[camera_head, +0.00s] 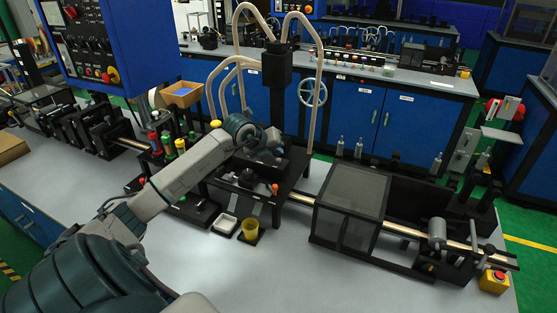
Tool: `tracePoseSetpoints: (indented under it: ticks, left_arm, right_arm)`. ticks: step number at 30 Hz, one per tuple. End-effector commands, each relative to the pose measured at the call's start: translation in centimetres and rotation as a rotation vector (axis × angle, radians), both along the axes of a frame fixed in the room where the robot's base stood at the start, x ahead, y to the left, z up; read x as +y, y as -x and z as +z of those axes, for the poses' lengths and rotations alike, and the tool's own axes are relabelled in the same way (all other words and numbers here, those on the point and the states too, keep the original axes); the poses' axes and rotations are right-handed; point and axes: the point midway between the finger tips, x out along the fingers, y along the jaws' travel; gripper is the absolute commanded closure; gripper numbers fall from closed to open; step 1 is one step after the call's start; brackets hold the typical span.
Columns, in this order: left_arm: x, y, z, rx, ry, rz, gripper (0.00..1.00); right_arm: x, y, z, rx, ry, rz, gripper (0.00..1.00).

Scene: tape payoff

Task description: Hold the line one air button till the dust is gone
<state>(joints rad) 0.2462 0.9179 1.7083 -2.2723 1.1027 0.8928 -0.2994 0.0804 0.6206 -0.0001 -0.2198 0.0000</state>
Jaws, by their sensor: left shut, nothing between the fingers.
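My left arm reaches in from the lower left, and my left gripper (279,157) is over the black station in the middle of the bench. It is shut and looks empty, and its fingertips are small and dark against the black parts. I cannot tell whether it touches a button. No button can be read as the line one air button, and no dust can be made out at this size. Beige hoses (312,75) arch over a black block (277,68) above the station. My right gripper is not in view.
A blue control cabinet (140,40) overhangs the upper left. Red, green and yellow-topped parts (166,141) stand left of my forearm.

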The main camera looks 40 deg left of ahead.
Motion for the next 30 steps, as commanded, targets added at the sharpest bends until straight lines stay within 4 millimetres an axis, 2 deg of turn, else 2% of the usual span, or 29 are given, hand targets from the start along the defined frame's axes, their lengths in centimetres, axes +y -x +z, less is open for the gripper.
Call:
tracePoseSetpoints:
  ticks: [25, 30]
  left_arm:
    - [0.00, 0.00, -0.02, 0.000, 0.000, 0.000, 1.00]
    - [0.00, 0.01, -0.47, 0.000, 0.000, 0.000, 1.00]
  right_arm:
    - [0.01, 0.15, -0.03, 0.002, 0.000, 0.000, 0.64]
    - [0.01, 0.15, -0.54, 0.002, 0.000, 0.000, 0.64]
